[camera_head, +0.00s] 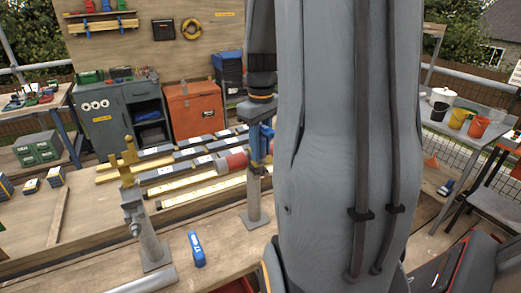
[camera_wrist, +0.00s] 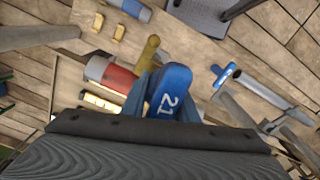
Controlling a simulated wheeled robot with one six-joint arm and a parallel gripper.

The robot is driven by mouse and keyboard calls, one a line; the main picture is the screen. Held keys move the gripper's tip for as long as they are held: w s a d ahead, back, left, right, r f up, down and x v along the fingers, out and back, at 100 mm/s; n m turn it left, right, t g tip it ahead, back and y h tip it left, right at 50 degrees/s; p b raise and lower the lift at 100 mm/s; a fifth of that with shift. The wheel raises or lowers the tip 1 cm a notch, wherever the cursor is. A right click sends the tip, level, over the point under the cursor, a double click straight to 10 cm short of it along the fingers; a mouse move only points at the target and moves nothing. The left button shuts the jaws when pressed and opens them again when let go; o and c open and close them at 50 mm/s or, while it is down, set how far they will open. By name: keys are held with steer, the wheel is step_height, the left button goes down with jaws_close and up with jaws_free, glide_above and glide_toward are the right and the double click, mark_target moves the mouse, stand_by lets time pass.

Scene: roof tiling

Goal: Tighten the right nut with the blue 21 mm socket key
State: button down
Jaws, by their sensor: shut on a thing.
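The blue socket key marked 21 (camera_wrist: 172,92) is in my gripper (camera_wrist: 160,112), whose fingers are shut around it. In the head view, my gripper (camera_head: 262,138) is over the top of the right grey post (camera_head: 255,197), with the blue key (camera_head: 266,143) in it. A yellow brass-coloured clamp part (camera_wrist: 149,52) shows just beyond the key in the wrist view. The right nut is hidden by the key, gripper and clamp, so I cannot tell whether the socket sits on it. A red and grey cylinder (camera_head: 232,162) is beside the key on the left.
The left grey post (camera_head: 150,240) carries a yellow clamp (camera_head: 124,163). Another blue-handled tool (camera_head: 196,248) lies on the bench between the posts. Long slats (camera_head: 200,188) lie behind. My arm hides much of the right side.

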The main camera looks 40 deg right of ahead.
mark_target(261, 137)
steer(key=m, duration=0.1)
steer(key=m+p, duration=0.1)
steer(key=m, duration=0.3)
steer(key=shift+s+a+f, duration=0.25)
steer(key=shift+f, duration=0.1)
steer(key=m+p, duration=0.1)
steer(key=m, duration=0.3)
steer(key=shift+f, duration=0.1)
steer(key=shift+p, duration=0.6)
steer(key=shift+w+d+r+p, duration=0.1)
steer(key=shift+r+p, duration=0.8)
steer(key=shift+r, duration=0.3)
steer(key=shift+w+d+r+p, duration=0.1)
steer(key=shift+r+p, duration=0.8)
steer(key=shift+r, duration=1.15)
